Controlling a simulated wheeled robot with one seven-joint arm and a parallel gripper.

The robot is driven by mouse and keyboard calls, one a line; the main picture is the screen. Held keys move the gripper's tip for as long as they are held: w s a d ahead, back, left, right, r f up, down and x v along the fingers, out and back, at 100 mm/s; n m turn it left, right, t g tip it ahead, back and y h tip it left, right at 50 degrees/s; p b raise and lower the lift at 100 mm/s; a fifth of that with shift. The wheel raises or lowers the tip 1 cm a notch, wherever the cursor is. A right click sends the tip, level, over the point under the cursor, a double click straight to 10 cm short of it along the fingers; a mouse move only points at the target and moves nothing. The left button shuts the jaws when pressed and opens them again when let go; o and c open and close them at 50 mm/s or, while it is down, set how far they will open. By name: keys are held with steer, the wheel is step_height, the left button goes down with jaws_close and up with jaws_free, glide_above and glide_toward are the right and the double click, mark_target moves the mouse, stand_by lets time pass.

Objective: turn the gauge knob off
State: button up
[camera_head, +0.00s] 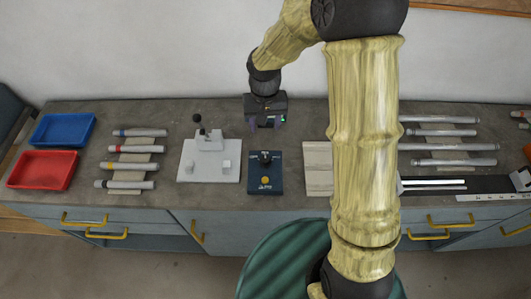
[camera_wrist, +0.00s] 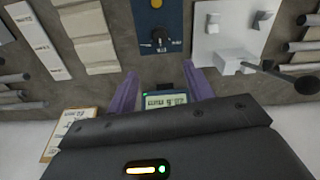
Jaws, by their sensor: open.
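The gauge is a dark blue panel (camera_head: 265,184) on the bench, with a black knob (camera_head: 265,157) at its back and a yellow button (camera_head: 265,180) in front. In the wrist view the panel (camera_wrist: 142,18) is at the top centre, its knob (camera_wrist: 160,38) facing me. My gripper (camera_head: 266,123) is above and behind the panel, apart from the knob. In the wrist view its purple fingers (camera_wrist: 161,82) are spread with nothing held. A small lit display (camera_wrist: 165,99) shows beyond them; its text is too small to read.
A white fixture plate (camera_head: 209,174) with a black-balled lever stands left of the panel. Pale boards (camera_head: 318,168) lie to the right. Blue (camera_head: 63,129) and red (camera_head: 43,170) trays and several rods are farther left; more rods lie right. A green round stool (camera_head: 285,262) stands in front.

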mark_target(265, 159)
steer(key=shift+f, duration=0.1)
step_height(265, 159, down, 17)
steer(key=p, duration=0.5)
steer(key=shift+f, duration=0.15)
steer(key=shift+s, duration=0.15)
steer(key=shift+c, duration=0.6)
steer(key=c, duration=0.9)
steer(key=shift+o, duration=0.2)
